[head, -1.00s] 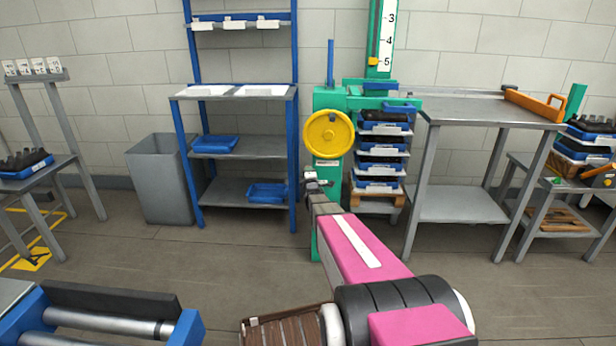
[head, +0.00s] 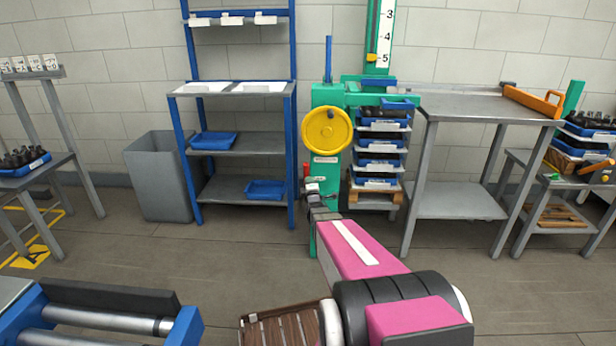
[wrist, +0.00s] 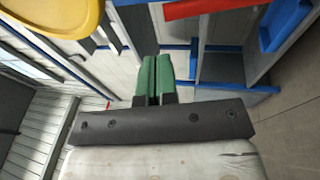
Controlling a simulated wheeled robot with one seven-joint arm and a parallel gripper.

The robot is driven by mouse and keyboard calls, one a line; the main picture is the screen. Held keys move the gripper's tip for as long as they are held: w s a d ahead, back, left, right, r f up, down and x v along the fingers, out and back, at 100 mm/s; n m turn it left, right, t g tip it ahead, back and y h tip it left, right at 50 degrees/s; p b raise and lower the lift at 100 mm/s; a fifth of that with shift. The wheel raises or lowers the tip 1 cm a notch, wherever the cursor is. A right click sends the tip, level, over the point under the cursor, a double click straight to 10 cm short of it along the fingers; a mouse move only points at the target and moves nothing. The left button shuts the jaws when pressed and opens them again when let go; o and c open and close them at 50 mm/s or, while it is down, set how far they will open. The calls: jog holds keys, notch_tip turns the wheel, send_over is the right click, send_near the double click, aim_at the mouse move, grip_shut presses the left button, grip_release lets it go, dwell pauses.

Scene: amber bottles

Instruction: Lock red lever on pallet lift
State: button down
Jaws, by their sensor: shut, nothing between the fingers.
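The green pallet lift (head: 328,110) stands against the wall with a yellow handwheel (head: 327,131); the wheel also shows at the top left of the wrist view (wrist: 55,12). The red lever (wrist: 212,8) is a red bar at the top edge of the wrist view, partly cut off. In the head view a small red end (head: 306,170) shows just below the wheel. My gripper (head: 314,186) is at the lift's column, just below that red end. In the wrist view its green fingers (wrist: 153,62) are together and empty, with the lever beyond their tips and apart from them.
A stack of blue trays (head: 381,150) stands on the lift's right side. A blue-framed shelf (head: 240,150) is to the left, and a grey bin (head: 160,175) beyond it. A metal table (head: 462,108) is to the right. The floor between is clear.

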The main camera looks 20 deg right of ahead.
aim_at(306, 172)
jog(key=shift+s+f, duration=0.1)
jog(key=shift+s, duration=0.5)
jog(key=shift+a, duration=0.1)
jog(key=a+f+m+g+h, duration=0.2)
jog(key=a+f+m+h, duration=0.3)
jog(key=h, duration=0.3)
jog(key=shift+a+f+m, duration=0.4)
jog(key=shift+a+f, duration=0.1)
jog(key=shift+a, duration=0.1)
jog(key=shift+w, duration=0.1)
jog(key=x, duration=1.4)
